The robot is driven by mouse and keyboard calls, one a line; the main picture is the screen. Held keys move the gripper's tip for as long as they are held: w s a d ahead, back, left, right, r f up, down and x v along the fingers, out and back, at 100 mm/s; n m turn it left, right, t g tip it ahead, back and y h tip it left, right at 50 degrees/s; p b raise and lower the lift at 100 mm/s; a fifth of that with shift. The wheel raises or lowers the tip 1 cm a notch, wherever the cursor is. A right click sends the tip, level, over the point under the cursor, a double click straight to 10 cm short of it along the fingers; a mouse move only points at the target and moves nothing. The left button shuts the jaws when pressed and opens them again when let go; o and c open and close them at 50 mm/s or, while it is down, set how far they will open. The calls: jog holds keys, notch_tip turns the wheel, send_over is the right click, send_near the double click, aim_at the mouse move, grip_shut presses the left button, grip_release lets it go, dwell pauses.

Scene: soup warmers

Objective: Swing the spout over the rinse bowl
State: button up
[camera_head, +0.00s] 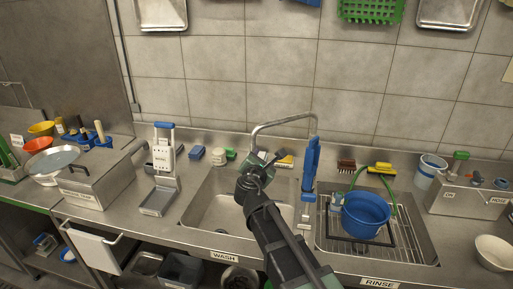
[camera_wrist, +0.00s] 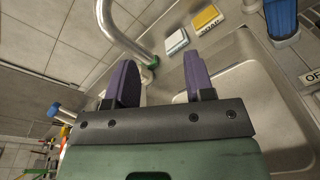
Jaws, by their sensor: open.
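The blue-handled tool (camera_head: 311,160) stands on the divider. A green hose (camera_head: 352,180) loops over the bucket. A brown brush (camera_head: 346,166) and a yellow-green item (camera_head: 381,168) are at the back ledge. A metal stand (camera_head: 160,180) is left. The air above the wash bowl's left is clear.

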aim_at(253, 140)
jog(key=w+a+n+y, duration=0.1)
jog(key=w+n, duration=0.2)
jog(key=w, duration=0.1)
jog(key=w+a+r+n+t+y, duration=0.1)
jog(key=w+n, duration=0.2)
jog(key=w+a+r+n+y, duration=0.1)
jog(key=w+n, duration=0.1)
jog(key=w, duration=0.2)
jog(key=shift+w+a+r+n, duration=0.15)
jog(key=shift+w+a+n, duration=0.2)
jog(key=shift+n, duration=0.05)
jog(key=shift+y, duration=0.3)
grip_shut()
